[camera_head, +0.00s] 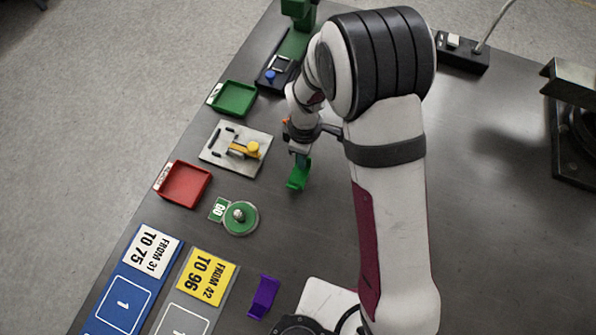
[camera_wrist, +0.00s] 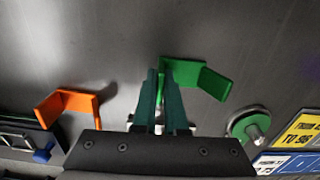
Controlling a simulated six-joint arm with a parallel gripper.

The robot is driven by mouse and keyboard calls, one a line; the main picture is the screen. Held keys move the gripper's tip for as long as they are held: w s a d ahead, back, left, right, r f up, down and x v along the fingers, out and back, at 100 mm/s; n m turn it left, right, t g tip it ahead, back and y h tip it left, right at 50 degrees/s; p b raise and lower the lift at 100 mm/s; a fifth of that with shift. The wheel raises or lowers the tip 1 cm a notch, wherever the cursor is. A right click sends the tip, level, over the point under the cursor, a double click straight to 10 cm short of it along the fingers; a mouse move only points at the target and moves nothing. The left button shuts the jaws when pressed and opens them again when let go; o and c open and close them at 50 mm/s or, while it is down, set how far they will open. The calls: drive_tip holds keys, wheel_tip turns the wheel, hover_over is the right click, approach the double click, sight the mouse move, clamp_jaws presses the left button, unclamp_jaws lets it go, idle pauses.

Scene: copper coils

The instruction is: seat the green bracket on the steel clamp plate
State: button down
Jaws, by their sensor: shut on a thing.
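The green bracket (camera_head: 298,176) is an angled piece below my gripper (camera_head: 301,157) in the head view. In the wrist view the green bracket (camera_wrist: 198,76) sits at the tips of my gripper (camera_wrist: 160,75), which is shut on one of its flanges, and its other flange sticks out to the right. I cannot tell whether the bracket touches the table. The steel clamp plate (camera_head: 227,160) lies flat to the left of my gripper in the head view. It carries a yellow clamp (camera_head: 245,149) and dark slots. No bracket is on it.
A green tray (camera_head: 234,114) and a red tray (camera_head: 186,199) flank the plate. A round green piece (camera_head: 240,218) and a purple bracket (camera_head: 263,296) lie nearer. An orange bracket (camera_wrist: 67,104) shows in the wrist view. The table right of my arm is largely clear.

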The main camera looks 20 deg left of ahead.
drive_tip(key=shift+r, duration=2.55)
drive_tip(key=w+d+r+m, duration=0.3)
drive_tip(key=d+r+m, duration=1.5)
drive_tip(key=d+r, duration=0.4)
drive_tip(key=shift+w+d+r, duration=0.15)
drive_tip(key=shift+w+r, duration=0.05)
drive_tip(key=shift+r, duration=0.15)
